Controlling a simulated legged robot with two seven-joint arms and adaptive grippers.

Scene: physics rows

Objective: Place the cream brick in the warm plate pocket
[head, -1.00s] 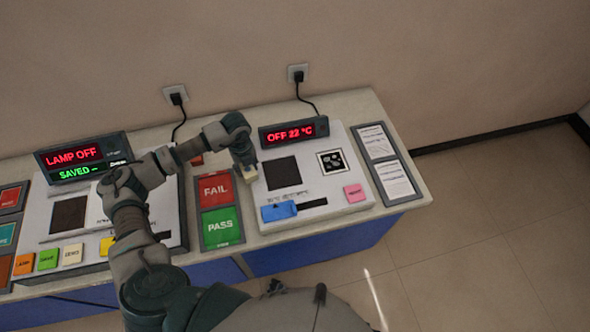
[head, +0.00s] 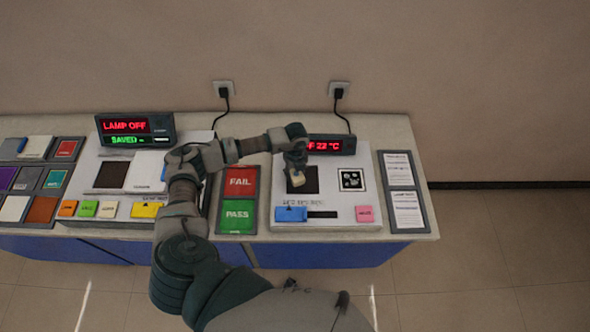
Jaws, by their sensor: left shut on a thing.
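The cream brick (head: 298,180) is small and pale. My left gripper (head: 296,171) is shut on it and points down over the right-hand device. The brick appears over the left part of the dark square pocket (head: 310,186) of the warm plate (head: 337,205). I cannot tell whether the brick touches the pocket floor or hangs above it. The gripper and brick hide part of the pocket. The plate's display (head: 330,145) reads 22 °C, its left end covered by my arm. My right gripper is not in view.
On the plate are a blue slider (head: 291,214), a pink button (head: 364,214) and a patterned square (head: 352,179). FAIL (head: 240,182) and PASS (head: 238,216) pads lie left of it. A lamp device (head: 125,126) and colored tiles (head: 41,210) stand further left. Paper cards (head: 402,190) lie at right.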

